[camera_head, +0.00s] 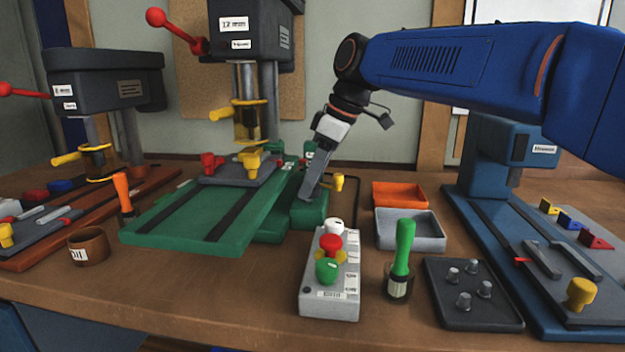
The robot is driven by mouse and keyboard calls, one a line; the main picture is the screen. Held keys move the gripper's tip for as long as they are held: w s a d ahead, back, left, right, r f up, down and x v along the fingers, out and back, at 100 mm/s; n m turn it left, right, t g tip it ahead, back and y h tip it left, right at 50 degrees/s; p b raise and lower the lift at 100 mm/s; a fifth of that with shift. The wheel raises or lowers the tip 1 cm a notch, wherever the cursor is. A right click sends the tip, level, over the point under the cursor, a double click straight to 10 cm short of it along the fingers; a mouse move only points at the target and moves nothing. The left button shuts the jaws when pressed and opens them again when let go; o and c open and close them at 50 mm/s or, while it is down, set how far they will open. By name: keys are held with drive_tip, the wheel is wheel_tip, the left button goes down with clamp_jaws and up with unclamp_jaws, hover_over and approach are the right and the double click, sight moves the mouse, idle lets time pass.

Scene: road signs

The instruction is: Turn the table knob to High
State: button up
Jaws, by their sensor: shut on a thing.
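The middle drill press has a green table (165,222) with dark slots and a green block (308,214) at its right side. My gripper (306,194) reaches down to this block, its grey fingers close together and tilted. It is shut on what seems to be the table knob, which the fingers hide. I cannot read the knob's setting or any High mark. A yellow-ended handle (338,182) stands just right of the fingers, apart from them.
A grey control box (312,290) with red and green buttons stands in front. A green-handled tool (403,246), grey tray (410,243), orange tray (400,194) and blue machine (490,150) are to the right. A brown cup (89,246) is at left. The wood between cup and control box is clear.

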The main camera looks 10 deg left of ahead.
drive_tip(key=m+t, duration=0.1)
drive_tip(key=m, duration=0.1)
drive_tip(key=m+t, duration=0.1)
drive_tip(key=m, duration=0.2)
drive_tip(key=shift+s+a+m, duration=0.1)
drive_tip(key=shift+s+m, duration=0.1)
drive_tip(key=shift+m, duration=0.1)
drive_tip(key=m+t+h, duration=0.1)
drive_tip(key=m, duration=0.2)
drive_tip(key=m+h, duration=0.1)
drive_tip(key=m, duration=0.2)
drive_tip(key=shift+s+a+t, duration=0.1)
drive_tip(key=shift+t, duration=0.3)
drive_tip(key=shift+m, duration=0.4)
drive_tip(key=o, duration=1)
